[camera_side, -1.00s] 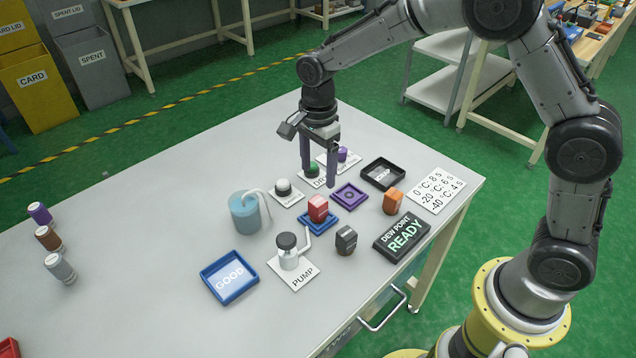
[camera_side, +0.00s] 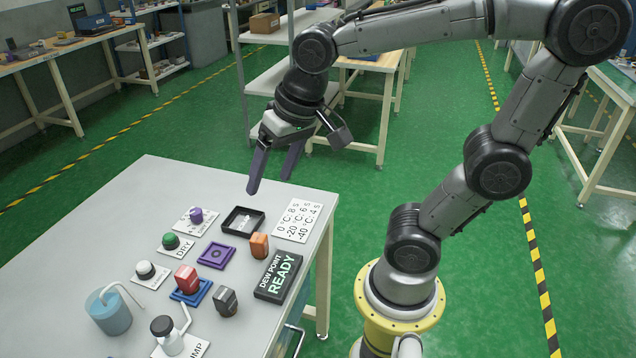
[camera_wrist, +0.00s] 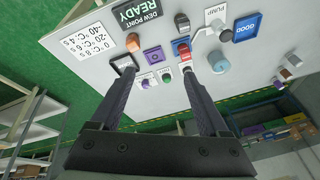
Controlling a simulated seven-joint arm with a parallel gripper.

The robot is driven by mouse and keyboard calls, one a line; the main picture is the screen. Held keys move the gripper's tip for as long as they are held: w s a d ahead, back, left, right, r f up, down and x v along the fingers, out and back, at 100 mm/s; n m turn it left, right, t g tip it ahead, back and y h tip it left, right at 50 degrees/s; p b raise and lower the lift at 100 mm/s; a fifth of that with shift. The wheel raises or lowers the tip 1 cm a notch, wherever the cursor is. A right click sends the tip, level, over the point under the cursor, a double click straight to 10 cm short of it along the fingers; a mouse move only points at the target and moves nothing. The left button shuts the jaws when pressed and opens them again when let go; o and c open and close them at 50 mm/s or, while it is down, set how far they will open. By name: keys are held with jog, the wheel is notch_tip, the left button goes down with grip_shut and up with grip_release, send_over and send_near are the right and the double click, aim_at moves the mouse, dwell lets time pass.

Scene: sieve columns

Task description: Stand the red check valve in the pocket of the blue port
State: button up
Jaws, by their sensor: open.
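The red check valve (camera_side: 186,279) stands upright at the blue port (camera_side: 190,294), whose rim shows around its foot. I cannot tell how deep it sits in the pocket. My gripper (camera_side: 271,185) is open and empty, high above the table's far right part and well apart from the valve. Its two dark fingers (camera_wrist: 157,75) show spread in the wrist view.
A purple port (camera_side: 216,255), an orange block (camera_side: 259,245), a dark grey block (camera_side: 225,301) and a black tray (camera_side: 243,221) stand near the valve. The DEW POINT READY display (camera_side: 278,275), green DRY button (camera_side: 170,241) and blue beaker (camera_side: 109,312) are close. Air around my gripper is clear.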

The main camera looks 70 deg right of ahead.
jog(key=s+d+f+n+t, duration=0.1)
jog(key=s+n, duration=0.4)
jog(key=s, duration=0.2)
jog(key=shift+s+f, duration=0.15)
jog(key=shift+s, duration=0.15)
